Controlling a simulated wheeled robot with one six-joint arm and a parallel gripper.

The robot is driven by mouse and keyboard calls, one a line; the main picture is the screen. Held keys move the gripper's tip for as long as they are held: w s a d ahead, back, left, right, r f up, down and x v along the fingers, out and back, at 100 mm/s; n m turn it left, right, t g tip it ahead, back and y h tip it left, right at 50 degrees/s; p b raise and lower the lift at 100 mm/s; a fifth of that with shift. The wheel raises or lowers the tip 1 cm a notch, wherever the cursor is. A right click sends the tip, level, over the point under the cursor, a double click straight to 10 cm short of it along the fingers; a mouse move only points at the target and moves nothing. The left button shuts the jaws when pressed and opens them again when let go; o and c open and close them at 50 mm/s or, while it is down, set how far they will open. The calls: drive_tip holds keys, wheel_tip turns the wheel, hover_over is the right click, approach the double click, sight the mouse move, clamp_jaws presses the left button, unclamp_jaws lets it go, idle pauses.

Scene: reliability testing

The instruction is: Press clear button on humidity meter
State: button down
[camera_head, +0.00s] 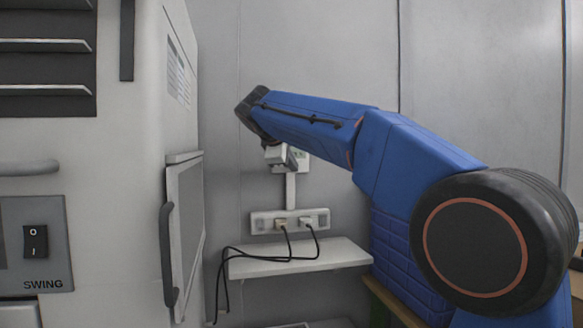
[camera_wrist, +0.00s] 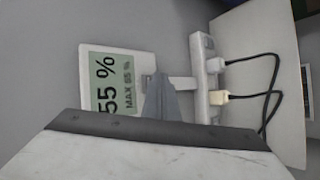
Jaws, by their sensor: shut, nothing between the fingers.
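The humidity meter (camera_wrist: 112,82) is a white box on the wall with a green-grey display reading 55 % and MAX 65 %, turned sideways in the wrist view. In the head view, part of the meter (camera_head: 304,159) shows behind my gripper (camera_head: 290,160). In the wrist view my gripper (camera_wrist: 160,82) is shut and empty, its tip over the meter's edge beside the display. I cannot tell whether it touches the meter. I cannot make out the clear button; the fingers cover part of that edge.
Below the meter, a white socket strip (camera_head: 262,222) holds two plugs with black cables. A white shelf (camera_head: 300,262) juts out under it. A large grey cabinet (camera_head: 120,150) with a SWING switch (camera_head: 36,242) and a handled door stands at the left.

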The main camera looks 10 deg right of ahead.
drive_tip(key=shift+s, duration=0.15)
drive_tip(key=s, duration=0.4)
drive_tip(key=shift+s, duration=0.35)
idle(0.4)
drive_tip(key=s+d+f+m+g+y, duration=0.1)
drive_tip(key=s+f+m, duration=0.3)
drive_tip(key=s+f, duration=0.9)
drive_tip(key=s+d+f+m+g+y, duration=0.2)
drive_tip(key=s+d+f+m+y, duration=0.1)
drive_tip(key=s+f, duration=1.1)
drive_tip(key=s+d+f+m+g+y, duration=0.1)
drive_tip(key=s+d+f+m, duration=0.3)
drive_tip(key=s+f, duration=1)
wheel_tip(320, 180, down, 2)
drive_tip(key=shift+s+f+m+g+y, duration=0.15)
drive_tip(key=shift+s+m+g+y, duration=0.2)
drive_tip(key=shift+m+y, duration=0.4)
drive_tip(key=shift+w, duration=0.1)
